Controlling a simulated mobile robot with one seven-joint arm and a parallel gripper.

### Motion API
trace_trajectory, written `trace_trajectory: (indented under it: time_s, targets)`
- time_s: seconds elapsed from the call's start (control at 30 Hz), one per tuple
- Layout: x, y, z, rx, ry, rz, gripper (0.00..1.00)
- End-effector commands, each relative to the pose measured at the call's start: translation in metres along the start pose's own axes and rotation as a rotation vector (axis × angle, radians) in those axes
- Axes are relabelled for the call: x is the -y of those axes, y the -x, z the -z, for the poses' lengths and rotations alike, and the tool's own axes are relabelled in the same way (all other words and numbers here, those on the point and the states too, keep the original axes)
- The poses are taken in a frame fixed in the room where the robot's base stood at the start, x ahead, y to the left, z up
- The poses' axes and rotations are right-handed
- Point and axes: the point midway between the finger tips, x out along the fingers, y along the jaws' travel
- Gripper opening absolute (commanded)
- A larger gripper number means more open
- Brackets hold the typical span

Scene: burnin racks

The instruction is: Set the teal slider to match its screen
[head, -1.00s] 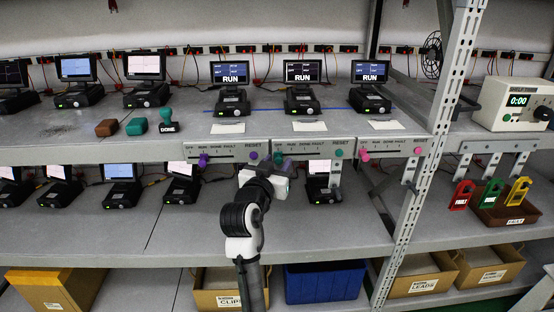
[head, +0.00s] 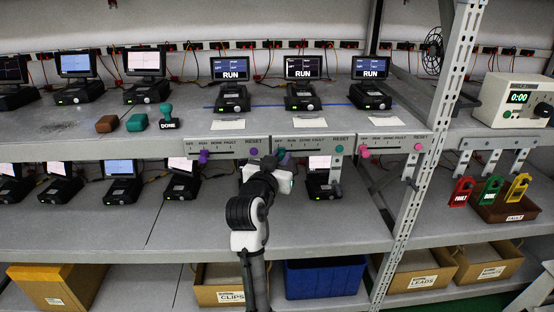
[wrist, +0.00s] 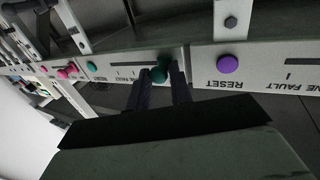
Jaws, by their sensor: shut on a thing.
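The teal slider knob (head: 281,153) is on the middle control panel (head: 308,146), near the OFF end of its slot. In the wrist view the knob (wrist: 160,73) sits between my two fingers. My gripper (head: 276,165) is shut on it from in front of the shelf edge. My fingers hide part of the panel's lettering in the wrist view. A teal RESET button (head: 338,149) is at the panel's right end.
The left panel has a purple slider (head: 203,156) and a purple RESET button (head: 253,152). The right panel has a pink slider (head: 364,151) and a pink button (head: 417,147). A device (head: 322,178) stands on the lower shelf just behind my gripper.

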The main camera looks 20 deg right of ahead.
Motion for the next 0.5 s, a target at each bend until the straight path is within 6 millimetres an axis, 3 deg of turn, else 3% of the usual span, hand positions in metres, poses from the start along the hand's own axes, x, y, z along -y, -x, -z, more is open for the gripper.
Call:
trace_trajectory:
  time_s: [0.17,0.43,0.47,0.5]
  targets:
    - [-0.026,-0.01,0.0,0.0,-0.001,-0.007,0.0]
    - [-0.028,-0.011,0.001,-0.001,0.0,-0.006,0.0]
    - [-0.028,-0.011,0.001,-0.001,0.0,-0.006,0.25]
    - [-0.028,-0.011,0.001,-0.001,0.0,-0.005,0.3]
